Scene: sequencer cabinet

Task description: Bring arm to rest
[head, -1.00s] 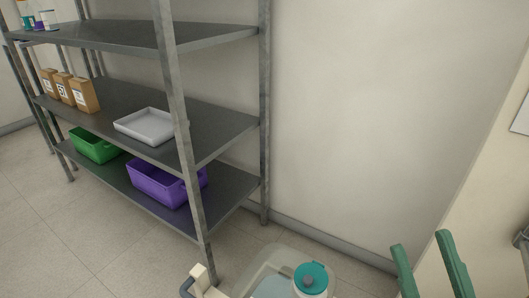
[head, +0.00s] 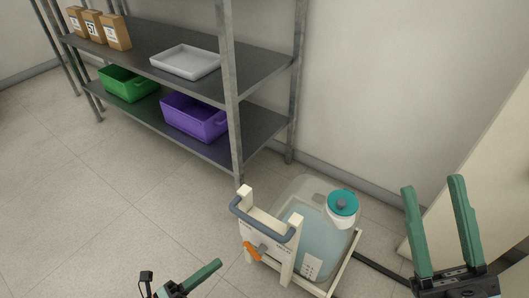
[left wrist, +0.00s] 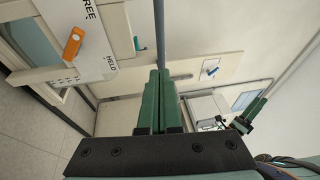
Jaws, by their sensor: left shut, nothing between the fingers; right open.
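My left gripper (head: 217,264) shows at the bottom of the head view, left of the white-framed stand. Its green fingers are together with nothing between them, as the left wrist view also shows (left wrist: 160,75). My right gripper (head: 432,182) points up at the right of the head view. Its two green fingers are wide apart and empty.
A stand (head: 284,262) with a grey handle and orange lever (head: 252,250) bears a large translucent container (head: 312,235) with a teal cap. The lever also shows close in the left wrist view (left wrist: 73,43). A shelf rack (head: 233,120) holds bins, a tray and boxes. Floor at left is clear.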

